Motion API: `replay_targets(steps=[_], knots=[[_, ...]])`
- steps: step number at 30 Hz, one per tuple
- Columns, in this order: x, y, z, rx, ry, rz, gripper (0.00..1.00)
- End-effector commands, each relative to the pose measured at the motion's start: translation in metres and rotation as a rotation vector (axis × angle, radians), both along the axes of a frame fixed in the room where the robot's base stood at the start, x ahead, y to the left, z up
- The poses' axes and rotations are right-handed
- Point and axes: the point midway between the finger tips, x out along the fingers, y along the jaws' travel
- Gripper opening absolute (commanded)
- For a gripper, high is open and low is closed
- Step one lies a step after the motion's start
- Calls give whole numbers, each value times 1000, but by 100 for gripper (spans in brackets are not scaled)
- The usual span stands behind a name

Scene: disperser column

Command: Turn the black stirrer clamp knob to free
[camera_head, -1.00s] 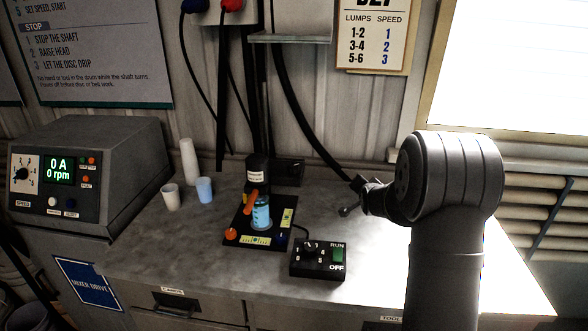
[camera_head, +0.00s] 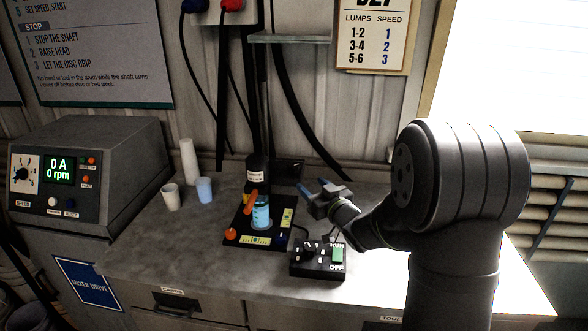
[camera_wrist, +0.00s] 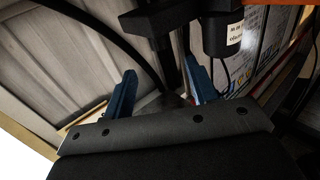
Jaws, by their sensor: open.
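The black stirrer motor (camera_head: 257,172) with a white label stands on its column over a clear vessel of blue liquid (camera_head: 261,213). In the wrist view the labelled motor (camera_wrist: 222,38) is at the upper right, with a dark block (camera_wrist: 170,18) left of it. The black clamp knob cannot be told apart from the other dark parts. My gripper (camera_head: 314,186) is open and empty, to the right of the stirrer and apart from it. Its two blue fingers (camera_wrist: 160,68) point toward the column in the wrist view.
A black control box (camera_head: 318,262) with a dial and RUN/OFF switch sits below my gripper. An orange lever (camera_head: 250,202) is beside the vessel. Cups (camera_head: 188,162) stand to the left, and the mixer drive unit (camera_head: 95,170) is farther left. Bench between them is clear.

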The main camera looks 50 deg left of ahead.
Motion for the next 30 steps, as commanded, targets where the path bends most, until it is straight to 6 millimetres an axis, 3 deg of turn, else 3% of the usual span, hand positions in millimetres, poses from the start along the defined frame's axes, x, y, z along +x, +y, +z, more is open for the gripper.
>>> replay_targets(steps=[9, 15, 21, 30], knots=[[11, 70, -1, 0, 0, 1, 53], [16, 101, -1, -1, 1, 0, 53], [18, 114, 0, 0, 1, -1, 53], [18, 115, 0, -1, 1, -2, 51]])
